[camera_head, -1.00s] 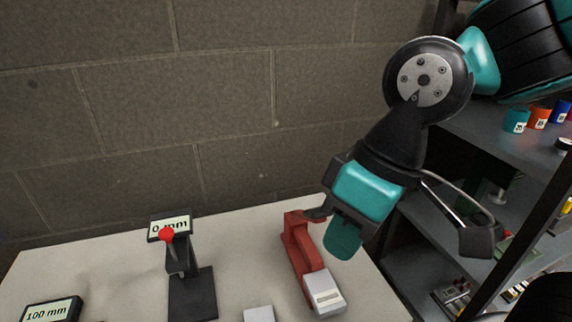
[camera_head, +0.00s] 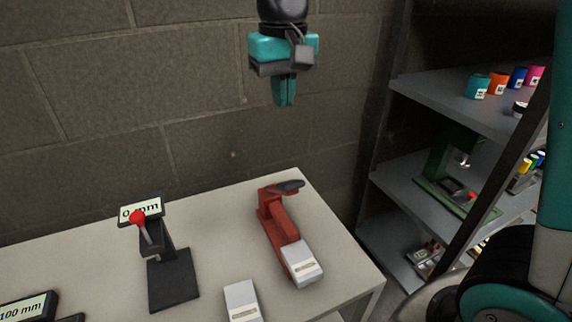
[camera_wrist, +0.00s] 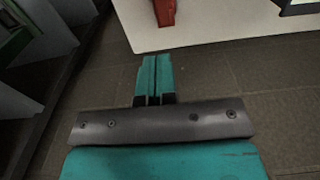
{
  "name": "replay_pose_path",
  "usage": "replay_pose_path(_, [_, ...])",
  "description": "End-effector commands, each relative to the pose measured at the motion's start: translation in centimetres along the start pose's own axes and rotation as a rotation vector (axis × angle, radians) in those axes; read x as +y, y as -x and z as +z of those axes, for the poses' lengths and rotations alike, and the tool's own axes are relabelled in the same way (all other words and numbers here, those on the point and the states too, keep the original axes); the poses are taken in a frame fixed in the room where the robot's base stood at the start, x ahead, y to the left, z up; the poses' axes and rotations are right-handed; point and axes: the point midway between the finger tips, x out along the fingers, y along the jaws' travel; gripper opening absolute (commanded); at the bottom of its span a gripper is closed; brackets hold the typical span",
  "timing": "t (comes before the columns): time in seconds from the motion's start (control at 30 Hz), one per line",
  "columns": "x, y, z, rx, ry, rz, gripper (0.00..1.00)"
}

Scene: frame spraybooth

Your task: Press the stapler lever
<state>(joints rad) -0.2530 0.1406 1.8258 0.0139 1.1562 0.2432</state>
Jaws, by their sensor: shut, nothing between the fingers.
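The red stapler (camera_head: 276,232) stands on the pale table, with its dark lever (camera_head: 289,186) at the far upper end and a light grey block (camera_head: 301,264) at its near end. A red part of it shows at the top of the wrist view (camera_wrist: 164,11). My gripper (camera_head: 285,103) hangs above and behind the stapler, pointing down, well apart from the lever. Its teal fingers (camera_wrist: 153,62) are together in the wrist view, with nothing between them.
A black stand with a red knob (camera_head: 137,217) and a "0 mm" display (camera_head: 140,210) is left of the stapler. A grey block (camera_head: 241,300) lies in front. Shelves with coloured cups (camera_head: 497,84) stand at the right. The block wall is behind.

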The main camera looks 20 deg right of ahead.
Motion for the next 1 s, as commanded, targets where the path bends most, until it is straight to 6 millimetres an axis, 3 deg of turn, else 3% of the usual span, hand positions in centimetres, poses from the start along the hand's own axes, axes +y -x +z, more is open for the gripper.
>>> replay_pose_path(0.27, [0.0, -2.2, 0.1, -0.006, 0.002, 0.001, 0.0])
replay_pose_path(0.67, [0.0, -10.3, 0.3, -0.006, 0.003, 0.001, 0.0])
replay_pose_path(1.0, [-0.1, -13.1, 2.4, -0.001, 0.003, 0.0, 0.0])
